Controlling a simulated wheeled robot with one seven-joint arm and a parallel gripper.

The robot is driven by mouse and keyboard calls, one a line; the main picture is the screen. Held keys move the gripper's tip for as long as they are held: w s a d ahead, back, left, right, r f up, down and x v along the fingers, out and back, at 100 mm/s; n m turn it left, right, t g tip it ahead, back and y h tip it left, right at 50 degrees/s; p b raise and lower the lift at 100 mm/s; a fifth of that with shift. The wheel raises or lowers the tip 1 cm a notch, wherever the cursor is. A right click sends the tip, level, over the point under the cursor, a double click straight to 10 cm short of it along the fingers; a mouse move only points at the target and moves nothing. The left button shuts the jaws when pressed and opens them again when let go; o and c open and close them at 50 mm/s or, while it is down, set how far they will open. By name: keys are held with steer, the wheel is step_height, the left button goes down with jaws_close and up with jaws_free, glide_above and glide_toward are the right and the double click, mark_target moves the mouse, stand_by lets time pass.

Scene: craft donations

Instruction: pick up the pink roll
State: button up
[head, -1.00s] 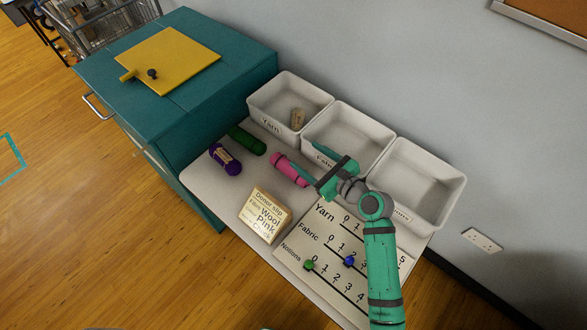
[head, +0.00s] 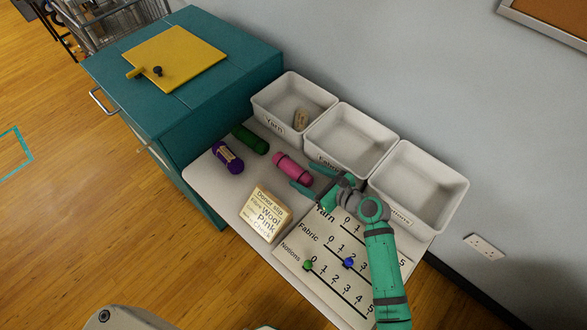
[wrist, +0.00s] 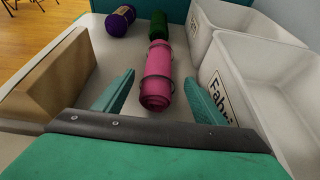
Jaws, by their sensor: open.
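The pink roll (head: 292,169) lies on the white table, with dark bands around it. My gripper (head: 312,182) is open and low over the table, just to the right of the roll's near end in the head view. In the wrist view the pink roll (wrist: 157,78) lies lengthwise ahead, its near end at about the level of the two fingertips (wrist: 160,88) and between them, with gaps on both sides. I cannot tell how far the fingers reach down beside it.
A green roll (head: 250,140) and a purple yarn roll (head: 228,158) lie farther left. White bins labelled Yarn (head: 275,117) and Fabric (head: 325,157) and a third bin (head: 435,215) line the wall. A donor slip block (head: 263,216) and a counting board (head: 300,262) stand nearer.

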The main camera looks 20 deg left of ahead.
mark_target(294, 171)
steer(key=shift+x, duration=2.85)
steer(key=shift+s+a+r, duration=0.1)
steer(key=c, duration=1.2)
